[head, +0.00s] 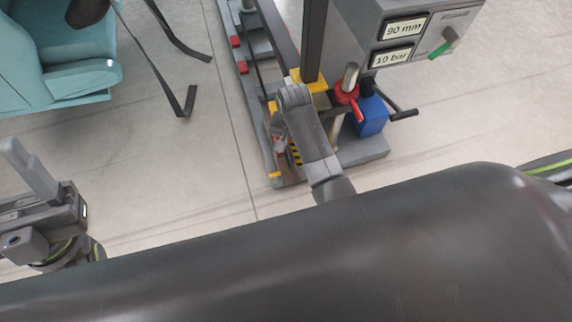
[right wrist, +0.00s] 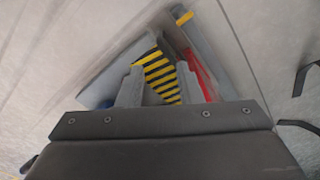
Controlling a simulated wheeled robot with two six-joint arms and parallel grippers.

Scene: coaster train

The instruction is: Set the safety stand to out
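The safety stand, a bar with yellow and black stripes (right wrist: 160,78), shows in the right wrist view between and beyond my right gripper's fingers. In the head view a small part of the stripes (head: 296,154) shows beside my right arm, which hides the rest. My right gripper (right wrist: 159,85) is open, its two fingers apart with the striped bar in line with the gap. I cannot tell whether they touch it. My left gripper (head: 30,170) is at the left edge of the head view, away from the stand; its finger gap is not clear.
A grey box (head: 425,35) with labels "90 mm" and "10 bar" and a green-handled switch (head: 442,48) stands at upper right. A red collar with a lever (head: 347,94) and a blue block (head: 370,115) are close to my right arm. A teal seat (head: 60,60) with black straps is upper left.

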